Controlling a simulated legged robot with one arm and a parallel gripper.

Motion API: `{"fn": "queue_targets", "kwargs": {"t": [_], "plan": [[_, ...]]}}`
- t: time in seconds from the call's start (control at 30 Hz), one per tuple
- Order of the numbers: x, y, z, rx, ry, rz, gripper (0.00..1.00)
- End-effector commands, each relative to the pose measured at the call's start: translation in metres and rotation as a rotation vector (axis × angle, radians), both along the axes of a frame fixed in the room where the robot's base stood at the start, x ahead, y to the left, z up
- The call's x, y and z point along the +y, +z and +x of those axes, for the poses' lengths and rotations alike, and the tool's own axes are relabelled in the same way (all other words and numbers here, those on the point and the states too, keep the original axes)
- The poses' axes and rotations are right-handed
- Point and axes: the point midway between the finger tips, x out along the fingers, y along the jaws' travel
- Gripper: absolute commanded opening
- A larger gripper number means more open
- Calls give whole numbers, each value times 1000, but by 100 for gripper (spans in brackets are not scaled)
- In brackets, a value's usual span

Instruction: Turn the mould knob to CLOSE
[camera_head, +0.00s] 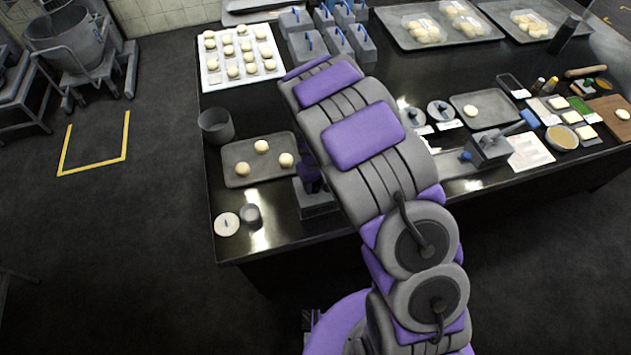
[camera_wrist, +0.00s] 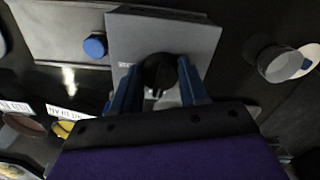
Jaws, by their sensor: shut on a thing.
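In the wrist view, a black round knob (camera_wrist: 158,72) sits on a grey box (camera_wrist: 190,36). Blue fingers of my gripper (camera_wrist: 160,82) stand on both sides of the knob and are shut on it. A small label beside the knob is too blurred to read, so I cannot tell the knob's setting. In the head view, the grey box (camera_head: 318,208) stands at the table's front edge. My arm and gripper cover its top there, and the knob is hidden.
A blue round button (camera_wrist: 95,46) is left of the box, and a grey cup (camera_wrist: 278,64) is to its right. In the head view, a tray (camera_head: 236,179) with three dough balls lies left of the box. A cup (camera_head: 251,216) and a round lid (camera_head: 227,225) are near the front corner.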

Motion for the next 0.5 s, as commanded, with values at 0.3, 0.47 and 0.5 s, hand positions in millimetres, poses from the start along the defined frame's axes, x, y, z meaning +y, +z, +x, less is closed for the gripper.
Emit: {"fn": "queue_targets", "kwargs": {"t": [0.3,0.47,0.5], "plan": [[2,3,3,-9,-254,4,13],[1,2,3,-8,-406,3,13],[1,2,3,-8,-444,3,13]]}}
